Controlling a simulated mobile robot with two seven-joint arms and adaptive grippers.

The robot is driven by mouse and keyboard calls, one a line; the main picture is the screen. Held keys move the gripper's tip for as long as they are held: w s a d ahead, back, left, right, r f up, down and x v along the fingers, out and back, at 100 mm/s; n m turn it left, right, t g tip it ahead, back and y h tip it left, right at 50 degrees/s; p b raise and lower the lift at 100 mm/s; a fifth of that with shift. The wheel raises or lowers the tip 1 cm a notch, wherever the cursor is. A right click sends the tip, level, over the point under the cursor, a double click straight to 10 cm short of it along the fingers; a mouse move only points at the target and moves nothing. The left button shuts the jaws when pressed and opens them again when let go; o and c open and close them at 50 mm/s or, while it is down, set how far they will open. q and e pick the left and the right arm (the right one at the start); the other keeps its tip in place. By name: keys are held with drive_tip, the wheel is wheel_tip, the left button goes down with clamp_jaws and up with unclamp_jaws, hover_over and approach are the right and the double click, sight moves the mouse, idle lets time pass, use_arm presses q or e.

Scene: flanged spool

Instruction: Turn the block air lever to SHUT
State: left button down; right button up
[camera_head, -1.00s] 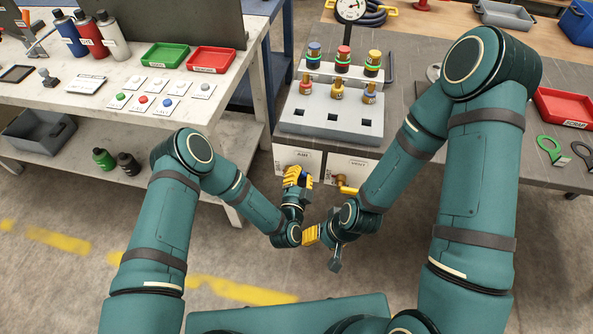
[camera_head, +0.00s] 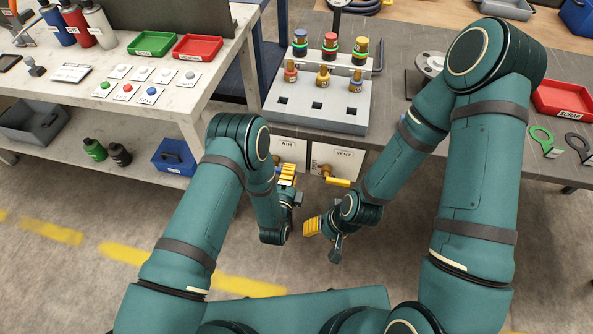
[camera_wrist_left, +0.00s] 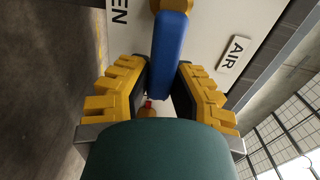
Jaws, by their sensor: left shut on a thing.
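The blue air lever (camera_wrist_left: 171,55) stands between the two yellow fingers of my left gripper (camera_wrist_left: 163,78) in the left wrist view. That gripper is shut on the lever. Beside it are a white AIR label (camera_wrist_left: 237,52) and the letters EN, partly cut off.
The yellow vent lever (camera_head: 338,182) juts out just right of my left gripper. A grey block with coloured-topped fittings (camera_head: 318,104) stands on the bench above the panels. The white table (camera_head: 190,118) is at the left, with a blue bin (camera_head: 174,157) on its lower shelf.

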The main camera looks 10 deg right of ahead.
use_arm(q)
drive_tip(key=shift+m, duration=0.3)
idle(0.4)
drive_tip(key=c, duration=0.8)
unclamp_jaws()
drive_tip(key=shift+f, duration=0.1)
drive_tip(key=shift+v, duration=6)
